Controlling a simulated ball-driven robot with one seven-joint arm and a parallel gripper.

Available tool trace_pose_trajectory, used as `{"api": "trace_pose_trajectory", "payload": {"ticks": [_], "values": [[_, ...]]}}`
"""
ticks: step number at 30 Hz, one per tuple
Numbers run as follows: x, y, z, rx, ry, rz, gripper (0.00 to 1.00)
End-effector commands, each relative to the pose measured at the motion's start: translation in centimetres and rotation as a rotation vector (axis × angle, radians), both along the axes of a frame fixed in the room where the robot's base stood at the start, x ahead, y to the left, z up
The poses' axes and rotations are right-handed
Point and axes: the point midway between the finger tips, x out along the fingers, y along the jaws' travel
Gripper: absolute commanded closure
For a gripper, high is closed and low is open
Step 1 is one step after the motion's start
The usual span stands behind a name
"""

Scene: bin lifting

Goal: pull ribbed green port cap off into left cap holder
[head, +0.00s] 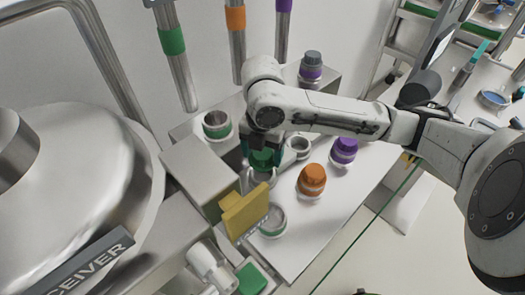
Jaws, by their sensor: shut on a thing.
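My gripper (262,160) is shut on the green port cap (263,158), which shows only partly between the fingers. The cap is over the middle-left of the white bench, near a metal ring-like holder just below it. I cannot tell whether the cap touches that ring. An open metal cup with a green band (217,126) stands to the left of my gripper. Another open cup with a green band (271,221) is at the front of the bench. Which of these is the left cap holder is not clear.
An orange cap (311,178) and a purple cap (344,149) sit right of my gripper. An empty ring (299,146) is close beside it. A yellow tag plate (245,210) stands in front. A purple-banded port with a grey cap (312,68) is behind my arm.

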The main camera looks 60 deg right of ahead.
Motion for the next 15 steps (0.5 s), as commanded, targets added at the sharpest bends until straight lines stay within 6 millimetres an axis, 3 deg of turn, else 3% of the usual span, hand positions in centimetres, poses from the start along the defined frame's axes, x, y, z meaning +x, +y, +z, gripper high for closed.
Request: {"api": "trace_pose_trajectory", "payload": {"ticks": [4,15], "values": [[0.01,-0.01,-0.84,0.000,0.000,0.000,0.66],[0.01,-0.01,-0.88,0.000,0.000,0.000,0.66]]}}
